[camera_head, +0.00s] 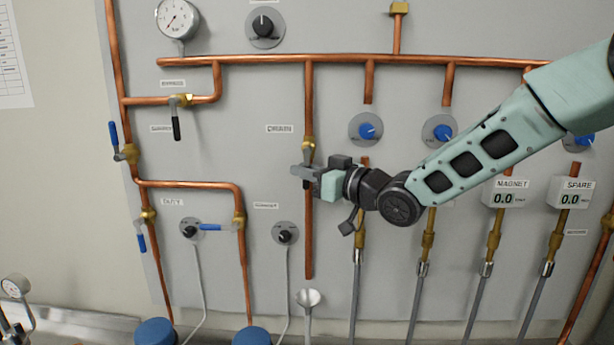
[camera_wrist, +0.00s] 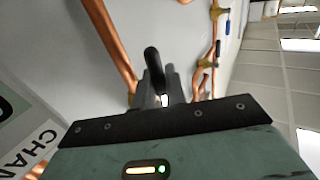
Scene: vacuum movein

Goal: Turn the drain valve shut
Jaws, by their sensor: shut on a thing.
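The drain valve's brass body (camera_head: 308,150) sits on the vertical copper pipe beside the label DRAIN (camera_head: 279,128). My gripper (camera_head: 304,173) is in front of this pipe, just below the brass body, and hides most of the valve's handle in the head view. In the wrist view, my gripper (camera_wrist: 160,92) is shut on the black valve handle (camera_wrist: 152,62), whose rounded end sticks out past the fingers. The handle's exact angle to the pipe cannot be told.
A black-handled valve (camera_head: 176,120) is at the upper left. Blue-handled valves (camera_head: 116,140) line the left pipes. A small white funnel (camera_head: 308,298) is below the drain pipe. Blue knobs (camera_head: 366,131) and gauge hoses (camera_head: 422,270) are close by my arm on the right.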

